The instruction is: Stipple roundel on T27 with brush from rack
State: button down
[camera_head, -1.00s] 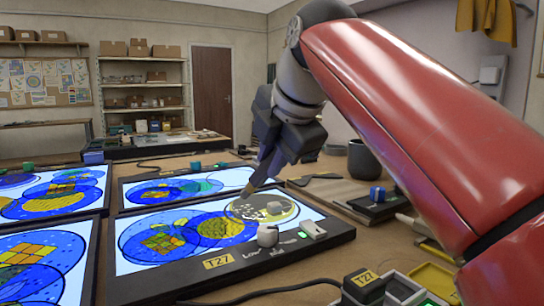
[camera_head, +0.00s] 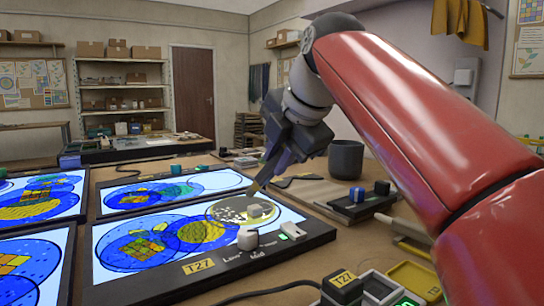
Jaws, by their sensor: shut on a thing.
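The T27 light panel (camera_head: 185,270) lies on the bench, lit, with its yellow T27 label at the front edge. Its roundel (camera_head: 226,213) is the greyish-olive disc at the panel's right, with white speckles mainly on its left side and a pale squarish patch near its middle. My gripper (camera_head: 273,168) is shut on a slim brush (camera_head: 256,182) with a tan end, tilted down to the left. The brush tip is at the roundel's far edge in the picture; I cannot tell whether it touches the glass. The fingers partly hide the brush. The rack is not clearly identifiable.
A white knob (camera_head: 247,239) and a green-lit switch (camera_head: 291,231) sit on T27's front frame. Other lit panels lie left and behind. A dark pot (camera_head: 346,159), a dark block with blue tops (camera_head: 361,199) and a yellow tray (camera_head: 414,280) stand right.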

jog(key=shift+f, duration=0.15)
jog(key=shift+f+b, duration=0.65)
jog(key=shift+f, duration=0.3)
dwell(0.9)
jog(key=shift+r+p, duration=1)
jog(key=shift+r, duration=0.15)
